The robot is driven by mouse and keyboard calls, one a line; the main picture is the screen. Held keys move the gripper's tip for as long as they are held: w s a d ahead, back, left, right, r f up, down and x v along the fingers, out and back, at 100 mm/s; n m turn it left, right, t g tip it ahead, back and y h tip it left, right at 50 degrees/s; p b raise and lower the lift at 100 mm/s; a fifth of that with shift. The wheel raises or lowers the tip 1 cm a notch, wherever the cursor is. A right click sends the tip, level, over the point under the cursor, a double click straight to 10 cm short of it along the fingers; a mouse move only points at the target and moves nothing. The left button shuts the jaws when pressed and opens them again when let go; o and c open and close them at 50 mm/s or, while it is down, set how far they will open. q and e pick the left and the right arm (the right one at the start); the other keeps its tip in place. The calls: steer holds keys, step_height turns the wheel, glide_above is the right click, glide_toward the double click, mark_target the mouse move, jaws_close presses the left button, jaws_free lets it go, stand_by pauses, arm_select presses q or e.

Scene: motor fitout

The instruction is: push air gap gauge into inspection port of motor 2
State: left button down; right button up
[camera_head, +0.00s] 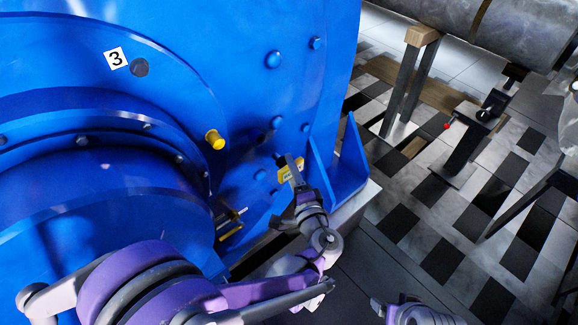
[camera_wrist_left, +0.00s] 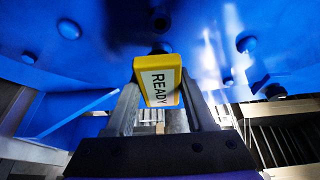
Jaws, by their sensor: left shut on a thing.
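The air gap gauge is a yellow block with a white READY label (camera_wrist_left: 159,82), held between the fingers of my left gripper (camera_wrist_left: 160,108). In the head view the gauge (camera_head: 290,169) is small and close to the blue motor face, with my left gripper (camera_head: 297,183) behind it. A dark round opening (camera_wrist_left: 161,48) lies just beyond the gauge's far end in the wrist view. I cannot tell whether the gauge touches the motor face or enters the opening. The large blue motor (camera_head: 240,30) bears a white "3" label (camera_head: 115,58).
A yellow plug (camera_head: 214,139) sticks out of the motor face left of the gauge. A blue gusset (camera_head: 352,155) stands to its right. A wood-topped stand (camera_head: 422,37) and red-knobbed stand (camera_head: 465,135) are on the tiled floor at right.

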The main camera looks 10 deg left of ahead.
mark_target(279, 160)
arm_select(q)
steer(key=shift+d+r, duration=0.1)
steer(key=shift+d, duration=0.05)
steer(key=shift+s+r, duration=0.1)
steer(key=shift+w+a, duration=0.9)
steer(key=shift+a, duration=0.25)
steer(key=shift+w+a, duration=0.9)
steer(key=shift+a, duration=0.2)
steer(key=shift+w+a, duration=0.6)
steer(key=shift+a, duration=0.15)
steer(key=shift+w+a, duration=0.55)
steer(key=shift+a, duration=0.2)
stand_by(0.4)
steer(key=shift+c, duration=0.8)
jaws_free()
